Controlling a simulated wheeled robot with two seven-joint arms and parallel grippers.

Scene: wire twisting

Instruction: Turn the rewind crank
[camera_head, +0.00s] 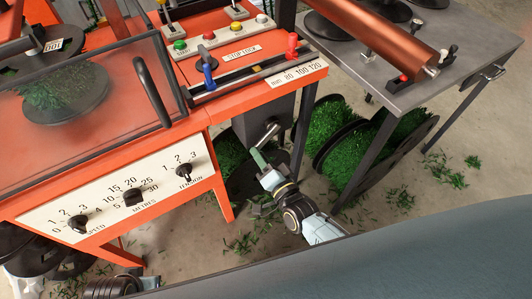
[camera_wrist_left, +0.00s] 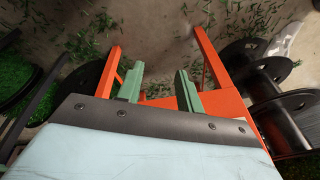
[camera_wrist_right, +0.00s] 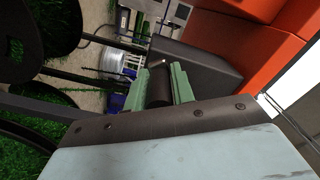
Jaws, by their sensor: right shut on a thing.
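The rewind crank (camera_head: 267,134) is a metal arm on a dark grey box (camera_head: 284,107) at the right end of the orange machine. My right gripper (camera_head: 259,159) is at the crank's outer end. In the right wrist view its green fingers (camera_wrist_right: 166,86) are shut around the black crank handle (camera_wrist_right: 158,86), beside the grey box (camera_wrist_right: 197,72). The handle is mostly hidden by the fingers in the head view. My left gripper (camera_wrist_left: 159,88) is open and empty in the left wrist view, above the floor by the orange frame legs.
The orange machine (camera_head: 222,173) carries knobs and a clear guard (camera_head: 110,120). Spools of green wire (camera_head: 340,135) stand on the floor to the right, below a grey table (camera_head: 440,85). Green clippings (camera_head: 455,178) litter the floor.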

